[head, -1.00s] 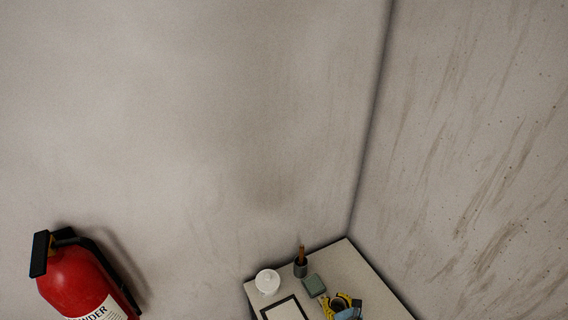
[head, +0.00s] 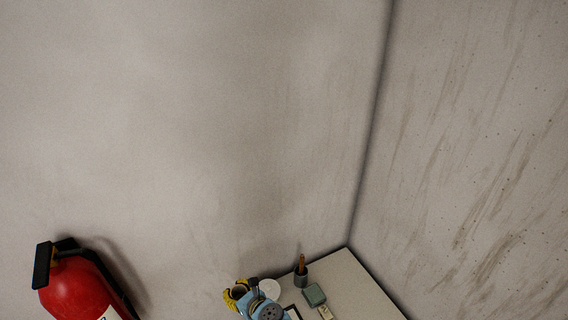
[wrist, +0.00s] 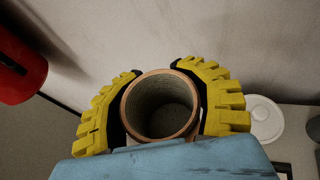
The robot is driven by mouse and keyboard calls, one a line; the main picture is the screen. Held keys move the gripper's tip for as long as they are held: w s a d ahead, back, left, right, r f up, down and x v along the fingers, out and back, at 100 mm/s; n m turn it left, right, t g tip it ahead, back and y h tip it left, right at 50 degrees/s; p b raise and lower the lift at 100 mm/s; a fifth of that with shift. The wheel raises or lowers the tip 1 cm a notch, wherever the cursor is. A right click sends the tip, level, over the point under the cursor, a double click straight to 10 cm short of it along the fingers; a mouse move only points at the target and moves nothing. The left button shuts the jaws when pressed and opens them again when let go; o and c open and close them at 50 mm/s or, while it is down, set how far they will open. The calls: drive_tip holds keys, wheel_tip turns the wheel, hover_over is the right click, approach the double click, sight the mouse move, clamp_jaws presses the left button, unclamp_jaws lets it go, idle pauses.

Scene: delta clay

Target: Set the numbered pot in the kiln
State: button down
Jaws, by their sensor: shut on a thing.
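A round pot (wrist: 160,107) with a brown rim and a grey, empty inside sits between the yellow fingers of my gripper (wrist: 160,95) in the wrist view. The fingers are shut on it from both sides, and its mouth faces the camera. No number shows on it from here. In the head view my gripper (head: 237,290) is low in the picture, at the left edge of the white-topped table, with the pot small between its fingers. No kiln shows in either view.
The table (head: 352,285) in the corner bears a white round lidded thing (wrist: 265,118), a dark cup with brown sticks (head: 300,271) and a green block (head: 314,295). A red fire extinguisher (head: 78,286) is at the left wall.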

drive_tip(key=s+a+r+m+t+h+p, duration=0.1)
drive_tip(key=s+a+r, duration=0.1)
drive_tip(key=r, duration=0.5)
drive_tip(key=s+a+r+m+t+h, duration=0.1)
drive_tip(key=s+a+r, duration=0.15)
drive_tip(key=r, duration=0.35)
drive_tip(key=s+d+f+m+t+h+p, duration=0.1)
drive_tip(key=s+d+m+h, duration=0.4)
drive_tip(key=d, duration=0.5)
drive_tip(key=s+d+m+t+h, duration=0.1)
drive_tip(key=s+d+m+h, duration=0.1)
drive_tip(key=s+d, duration=0.7)
drive_tip(key=w+d+r, duration=0.1)
drive_tip(key=w+r, duration=0.5)
drive_tip(key=w, duration=0.1)
drive_tip(key=s+f, duration=0.5)
drive_tip(key=f, duration=0.1)
drive_tip(key=shift+d, duration=0.25)
